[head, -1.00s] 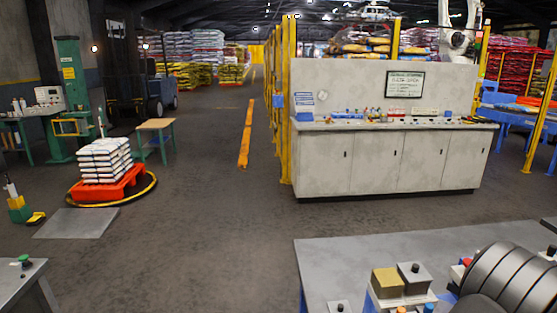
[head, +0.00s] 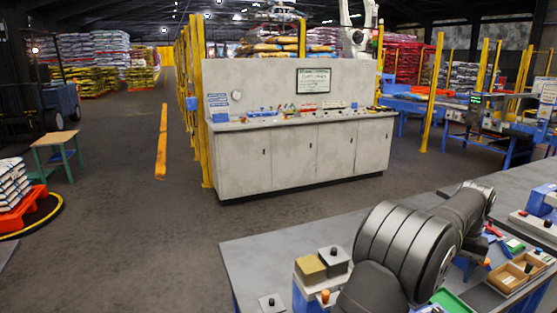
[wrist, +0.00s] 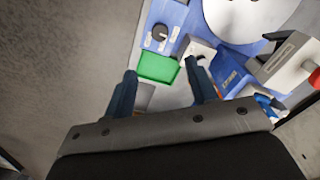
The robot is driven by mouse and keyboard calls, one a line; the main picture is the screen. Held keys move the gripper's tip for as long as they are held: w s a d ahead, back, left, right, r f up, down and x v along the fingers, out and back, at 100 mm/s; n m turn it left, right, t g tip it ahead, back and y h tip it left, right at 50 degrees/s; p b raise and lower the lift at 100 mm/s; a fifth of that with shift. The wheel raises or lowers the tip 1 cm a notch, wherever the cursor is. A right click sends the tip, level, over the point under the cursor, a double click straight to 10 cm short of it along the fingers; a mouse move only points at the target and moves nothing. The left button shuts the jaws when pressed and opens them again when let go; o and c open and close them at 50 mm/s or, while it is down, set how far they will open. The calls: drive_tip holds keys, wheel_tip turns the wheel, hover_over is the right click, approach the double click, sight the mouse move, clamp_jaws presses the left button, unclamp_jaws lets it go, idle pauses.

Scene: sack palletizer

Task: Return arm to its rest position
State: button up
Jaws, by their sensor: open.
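My gripper (wrist: 160,68) shows in the wrist view with its two dark fingers spread apart and nothing between them. Past the fingertips lie a green tray (wrist: 158,67) and a blue panel with a black knob (wrist: 159,32). In the head view my dark grey arm reaches over the near workbench (head: 262,255) at the lower right. The gripper itself cannot be made out in the head view.
The bench carries a block with tan and grey caps (head: 310,268), a wooden divided tray (head: 507,278) and blue control boxes. A red emergency button (wrist: 314,76) is right of the gripper. A grey control console (head: 265,160) stands beyond open floor.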

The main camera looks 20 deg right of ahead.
sight(438, 311)
wheel_tip(438, 311, down, 15)
drive_tip(key=shift+r, duration=0.1)
drive_tip(key=m, duration=0.5)
drive_tip(key=shift+r+m, duration=0.1)
drive_tip(key=shift+m, duration=0.3)
drive_tip(key=m, duration=0.6)
drive_tip(key=shift+r, duration=2.5)
drive_tip(key=shift+o, duration=0.2)
